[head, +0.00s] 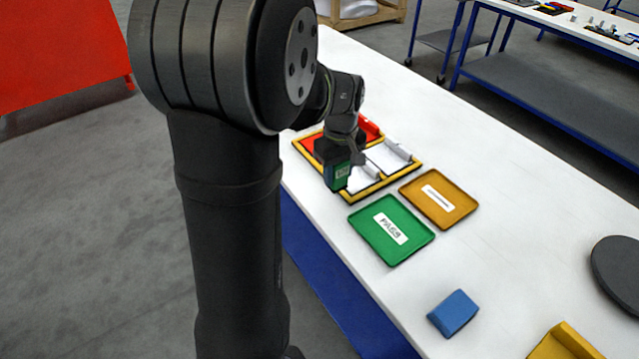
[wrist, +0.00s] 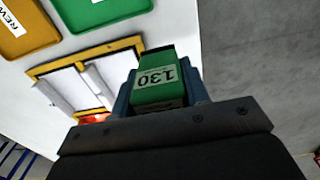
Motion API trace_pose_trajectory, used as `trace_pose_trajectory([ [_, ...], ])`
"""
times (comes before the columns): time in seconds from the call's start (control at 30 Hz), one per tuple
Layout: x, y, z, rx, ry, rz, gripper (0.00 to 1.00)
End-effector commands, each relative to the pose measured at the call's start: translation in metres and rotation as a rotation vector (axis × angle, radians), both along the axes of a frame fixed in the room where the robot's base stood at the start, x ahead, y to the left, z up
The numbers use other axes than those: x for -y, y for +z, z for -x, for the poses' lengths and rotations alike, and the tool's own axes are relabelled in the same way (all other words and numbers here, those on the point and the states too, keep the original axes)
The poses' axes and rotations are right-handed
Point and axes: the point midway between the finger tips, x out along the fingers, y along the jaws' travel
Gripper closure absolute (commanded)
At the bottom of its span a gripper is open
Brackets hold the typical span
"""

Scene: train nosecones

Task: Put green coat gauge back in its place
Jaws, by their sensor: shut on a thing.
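The green coat gauge (wrist: 157,80) is a small green block with a pale label reading 130. My gripper (wrist: 163,88) is shut on it, with a finger on either side. In the head view the green gauge (head: 338,176) hangs under my gripper, partly hidden by it, over the left near part of a yellow-edged holder (head: 377,187). The holder has red and white compartments. White pieces stand in it, and a red piece (head: 369,128) is at its far side. The holder also shows in the wrist view (wrist: 106,47), left of the gauge. I cannot tell the gap beneath the gauge.
A green PASS tray (head: 416,240) and an amber tray (head: 455,212) lie beside the holder. A blue block (head: 453,313), a yellow block (head: 565,345) and a dark disc (head: 617,272) are nearer on the white table (head: 520,230). The table's left edge runs close to the holder.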

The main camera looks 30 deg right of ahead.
Motion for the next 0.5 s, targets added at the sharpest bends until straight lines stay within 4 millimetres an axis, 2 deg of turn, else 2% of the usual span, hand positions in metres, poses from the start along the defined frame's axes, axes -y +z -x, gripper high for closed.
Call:
trace_pose_trajectory([
  [0.03, -0.004, -0.008, -0.013, -0.002, 0.006, -0.002, 0.85],
  [0.2, -0.012, -0.027, -0.043, -0.001, 0.002, -0.001, 0.85],
  [0.33, -0.015, -0.034, -0.054, -0.001, 0.0, 0.0, 0.85],
  [0.5, -0.016, -0.044, -0.056, -0.001, -0.002, -0.001, 0.85],
])
